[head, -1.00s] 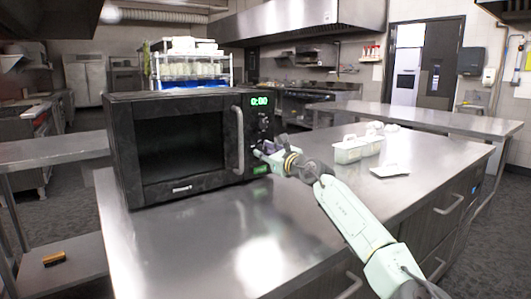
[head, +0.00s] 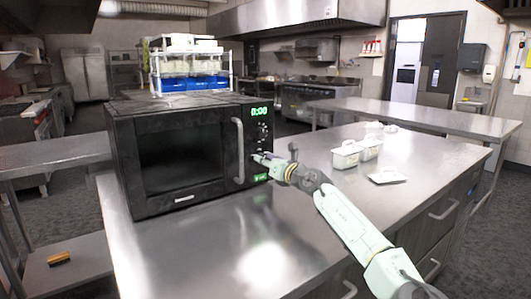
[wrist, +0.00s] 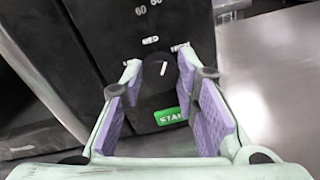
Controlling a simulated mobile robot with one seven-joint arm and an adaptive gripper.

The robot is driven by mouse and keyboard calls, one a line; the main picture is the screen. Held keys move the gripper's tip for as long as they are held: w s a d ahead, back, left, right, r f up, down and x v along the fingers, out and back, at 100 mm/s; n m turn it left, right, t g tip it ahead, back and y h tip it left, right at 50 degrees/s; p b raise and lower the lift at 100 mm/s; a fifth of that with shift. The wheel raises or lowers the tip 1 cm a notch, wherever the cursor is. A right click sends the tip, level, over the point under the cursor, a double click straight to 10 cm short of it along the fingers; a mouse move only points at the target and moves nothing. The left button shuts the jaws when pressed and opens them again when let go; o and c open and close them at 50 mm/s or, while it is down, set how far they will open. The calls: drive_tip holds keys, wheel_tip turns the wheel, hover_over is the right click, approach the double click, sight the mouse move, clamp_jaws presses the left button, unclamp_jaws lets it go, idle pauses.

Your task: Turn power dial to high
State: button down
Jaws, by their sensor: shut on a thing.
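A black microwave (head: 126,165) stands on the steel counter, its control panel on the right of its front. In the wrist view, the dark round power dial (wrist: 163,72) sits between my fingertips, with a short white pointer mark tilted slightly right of upright. A "MED" label (wrist: 150,40) is above it and another label (wrist: 179,47) is up and to its right, too small to read. My gripper (wrist: 160,76) is shut on the dial, with purple-padded fingers on both sides. In the head view, my gripper (head: 260,158) meets the panel, and the dial is hidden.
The green START button (wrist: 170,116) is just below the dial. The microwave's vertical door handle (head: 238,150) is left of my gripper. White lidded containers (head: 346,155) and a flat white lid (head: 387,178) lie on the counter (head: 270,215) to the right. The front counter is clear.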

drive_tip(key=shift+r+m+g+p, duration=0.1)
drive_tip(key=shift+m+g+p, duration=0.2)
drive_tip(key=shift+m+p, duration=2.55)
drive_tip(key=c, duration=1.2)
unclamp_jaws()
drive_tip(key=shift+c, duration=0.2)
drive_tip(key=shift+d, duration=0.1)
drive_tip(key=f+v, duration=0.1)
drive_tip(key=v, duration=1)
drive_tip(key=shift+s+d+r, duration=0.25)
drive_tip(key=shift+s+d, duration=0.05)
drive_tip(key=shift+s, duration=0.05)
